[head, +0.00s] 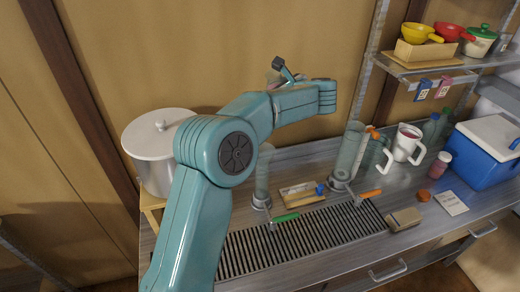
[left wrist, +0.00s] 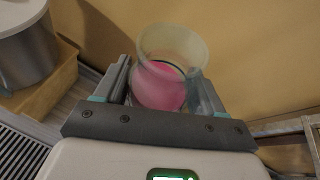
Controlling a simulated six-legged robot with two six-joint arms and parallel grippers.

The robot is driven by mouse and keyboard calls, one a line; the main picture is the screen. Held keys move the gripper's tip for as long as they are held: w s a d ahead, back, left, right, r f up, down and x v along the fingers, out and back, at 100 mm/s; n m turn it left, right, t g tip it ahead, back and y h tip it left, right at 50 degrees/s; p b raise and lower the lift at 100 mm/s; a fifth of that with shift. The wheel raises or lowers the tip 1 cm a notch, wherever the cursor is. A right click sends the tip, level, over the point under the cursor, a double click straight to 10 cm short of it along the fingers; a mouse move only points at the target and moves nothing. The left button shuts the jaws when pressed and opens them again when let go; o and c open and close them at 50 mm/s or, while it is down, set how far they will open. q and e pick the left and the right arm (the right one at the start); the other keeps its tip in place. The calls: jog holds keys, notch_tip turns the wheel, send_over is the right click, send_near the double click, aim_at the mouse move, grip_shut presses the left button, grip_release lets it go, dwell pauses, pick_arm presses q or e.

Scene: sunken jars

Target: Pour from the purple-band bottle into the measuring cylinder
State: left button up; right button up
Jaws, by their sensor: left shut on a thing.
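My left gripper (head: 285,72) is raised near the back wall, above the counter, partly hidden by my teal arm. In the left wrist view its fingers are shut on a clear open vessel with pink in it (left wrist: 158,86); no purple band can be made out on it. In the head view the held vessel (head: 273,77) shows only as a small pale piece. Two tall clear cylinders stand in the counter, one left (head: 262,178) and one right (head: 347,155). I cannot tell which is the measuring cylinder. My right gripper is out of view.
A white jug (head: 407,143) and blue cooler (head: 482,155) stand at right.

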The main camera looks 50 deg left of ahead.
pick_arm(q)
jog(key=shift+n+t, duration=0.4)
jog(key=f, duration=0.2)
jog(key=d+f, duration=0.1)
jog(key=shift+d+f, duration=0.15)
jog(key=shift+f, duration=0.25)
jog(key=f, duration=0.2)
jog(key=f+n, duration=0.1)
jog(key=shift+w+a+t, duration=0.2)
jog(key=shift+a+t, duration=0.05)
jog(key=shift+t, duration=0.05)
jog(key=f+n+t+b, duration=0.1)
jog(key=b, duration=0.3)
jog(key=w+n+t+b, duration=0.1)
jog(key=n+b, duration=0.1)
jog(key=b, duration=0.3)
jog(key=f+n+b, duration=0.1)
jog(key=b, duration=0.3)
jog(key=shift+w+d+f+n+t+y, duration=0.25)
jog(key=shift+w+f+n+t+y, duration=0.05)
jog(key=shift+w+f+t, duration=0.1)
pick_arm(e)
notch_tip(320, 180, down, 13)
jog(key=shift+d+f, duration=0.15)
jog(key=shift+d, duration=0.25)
